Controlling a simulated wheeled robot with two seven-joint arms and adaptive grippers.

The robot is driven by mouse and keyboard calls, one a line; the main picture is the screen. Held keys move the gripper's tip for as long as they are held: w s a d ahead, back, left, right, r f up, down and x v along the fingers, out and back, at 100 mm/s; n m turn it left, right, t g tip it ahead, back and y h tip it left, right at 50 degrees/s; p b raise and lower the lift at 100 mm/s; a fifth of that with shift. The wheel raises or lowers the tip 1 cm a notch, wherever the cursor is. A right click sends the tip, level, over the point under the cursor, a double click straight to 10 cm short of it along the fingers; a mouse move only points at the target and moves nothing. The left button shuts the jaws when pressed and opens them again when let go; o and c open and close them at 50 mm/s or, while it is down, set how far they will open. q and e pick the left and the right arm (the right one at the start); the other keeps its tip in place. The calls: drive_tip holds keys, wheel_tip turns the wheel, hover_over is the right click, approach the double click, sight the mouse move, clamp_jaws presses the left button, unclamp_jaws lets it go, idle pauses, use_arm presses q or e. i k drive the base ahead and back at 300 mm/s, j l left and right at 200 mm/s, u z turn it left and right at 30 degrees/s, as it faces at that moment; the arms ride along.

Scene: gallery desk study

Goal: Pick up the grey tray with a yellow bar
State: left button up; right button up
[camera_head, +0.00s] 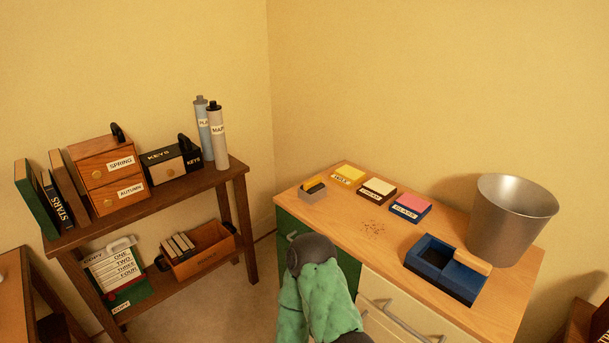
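The grey tray with a yellow bar (313,190) is a small open box at the far left corner of the light wooden desk top. A yellow bar lies across it, with something dark beside the bar. Part of one of my arms, green-sleeved with a dark rounded end, rises from the bottom centre in front of the desk, nearer than the tray. No gripper fingers show, and neither gripper can be made out. Nothing touches the tray.
A yellow-topped block (349,176), a cream-topped block (379,189) and a pink-topped block (411,206) stand right of the tray. A blue tray with a wooden bar (433,268) and a metal bin (511,220) stand at the right.

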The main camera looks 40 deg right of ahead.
sight(313, 190)
drive_tip(key=i+z, duration=0.3)
drive_tip(key=i, duration=0.45)
drive_tip(key=i+j+z, duration=0.15)
drive_tip(key=i+z, duration=0.2)
drive_tip(key=i, duration=0.35)
drive_tip(key=i+j+z, duration=0.1)
drive_tip(key=z, duration=0.35)
drive_tip(key=i+j+z, duration=0.2)
drive_tip(key=z, duration=0.25)
drive_tip(key=i+j+z, duration=0.15)
drive_tip(key=z, duration=0.3)
drive_tip(key=j+z, duration=0.3)
drive_tip(key=z, duration=0.15)
drive_tip(key=i+j, duration=0.05)
